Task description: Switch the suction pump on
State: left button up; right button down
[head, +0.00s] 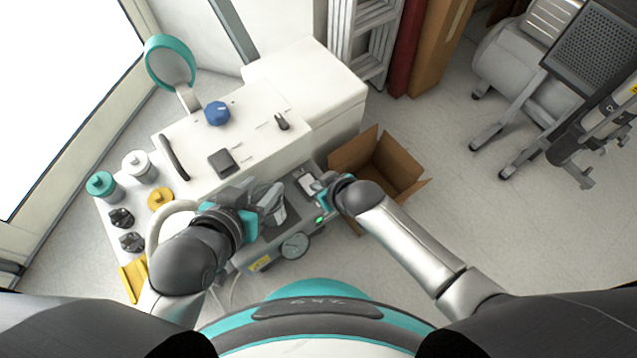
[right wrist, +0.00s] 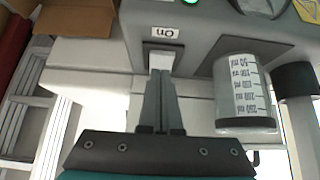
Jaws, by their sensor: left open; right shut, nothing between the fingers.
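The suction pump (head: 257,243) is a grey unit with a round gauge (head: 294,245) and a green light (head: 320,219) that is lit. My left gripper (head: 272,205) is open over the pump's left part, by the jar, which shows clearly in the right wrist view (right wrist: 243,92).
A white cabinet (head: 330,95) with a blue knob (head: 217,113) stands behind the pump. An open cardboard box (head: 400,180) is on the floor to the right. Yellow, teal and black fittings (head: 122,217) are at the left. The floor further right is clear up to a wheeled compressor (head: 500,75).

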jog(key=shift+r, duration=0.15)
jog(key=shift+r+p, duration=0.45)
jog(key=shift+p, duration=0.1)
jog(key=p+v, duration=0.9)
jog(key=v, duration=0.3)
jog(key=shift+s+d+p, duration=0.3)
jog(key=shift+s+p, duration=0.05)
jog(key=shift+s, duration=0.05)
jog(key=shift+f, duration=0.2)
